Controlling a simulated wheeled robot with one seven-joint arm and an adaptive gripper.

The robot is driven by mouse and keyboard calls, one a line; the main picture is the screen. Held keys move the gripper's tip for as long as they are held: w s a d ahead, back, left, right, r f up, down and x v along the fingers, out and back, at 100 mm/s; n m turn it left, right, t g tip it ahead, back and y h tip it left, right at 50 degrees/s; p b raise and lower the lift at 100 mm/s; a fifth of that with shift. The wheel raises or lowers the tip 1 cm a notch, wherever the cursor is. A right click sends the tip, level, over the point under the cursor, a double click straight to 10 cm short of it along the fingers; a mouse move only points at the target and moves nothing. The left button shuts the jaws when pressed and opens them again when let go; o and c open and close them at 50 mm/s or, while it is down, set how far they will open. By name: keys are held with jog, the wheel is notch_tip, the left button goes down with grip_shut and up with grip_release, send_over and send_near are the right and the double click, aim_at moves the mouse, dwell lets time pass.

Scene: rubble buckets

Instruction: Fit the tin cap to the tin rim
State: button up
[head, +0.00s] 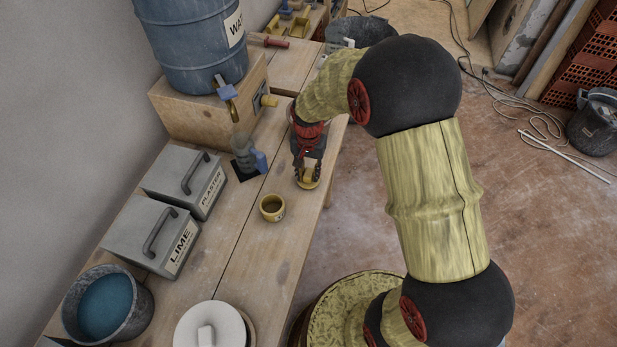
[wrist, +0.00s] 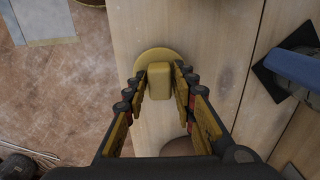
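The tin cap is a yellow disc with a block-shaped knob (wrist: 159,80); it shows below my gripper in the head view (head: 308,184). My gripper (head: 306,170) points down over the cap, with its fingers on both sides of the knob in the wrist view (wrist: 160,88). The open yellow tin (head: 272,208) stands upright on the bench, nearer and to the left of the cap. In the wrist view my gripper hides most of a round brown shape at the bottom.
The wooden bench (head: 240,262) has free room around the tin. Plaster (head: 205,183) and lime (head: 165,240) boxes stand to its left. A blue water barrel (head: 195,45) on a wooden box, with a tap, stands behind. A small blue-grey item (head: 245,158) is left of my gripper.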

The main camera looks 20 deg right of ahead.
aim_at(309, 174)
jog(key=c, duration=0.6)
jog(key=shift+o, duration=0.2)
jog(key=shift+r, duration=0.15)
jog(key=shift+r+p, duration=0.5)
jog(key=shift+r, duration=0.1)
jog(key=r, duration=0.1)
jog(key=r+p, duration=0.1)
jog(key=shift+s+r, duration=0.2)
jog(key=shift+r, duration=0.15)
jog(key=s+a+r+p, duration=0.1)
jog(key=s+r+p, duration=0.1)
jog(key=s+r, duration=0.2)
jog(key=s+r+p, duration=0.3)
jog(key=s+r, duration=0.2)
jog(key=s, duration=0.4)
jog(key=shift+s+a, duration=0.25)
jog(key=shift+a, duration=0.15)
jog(key=shift+f, duration=0.1)
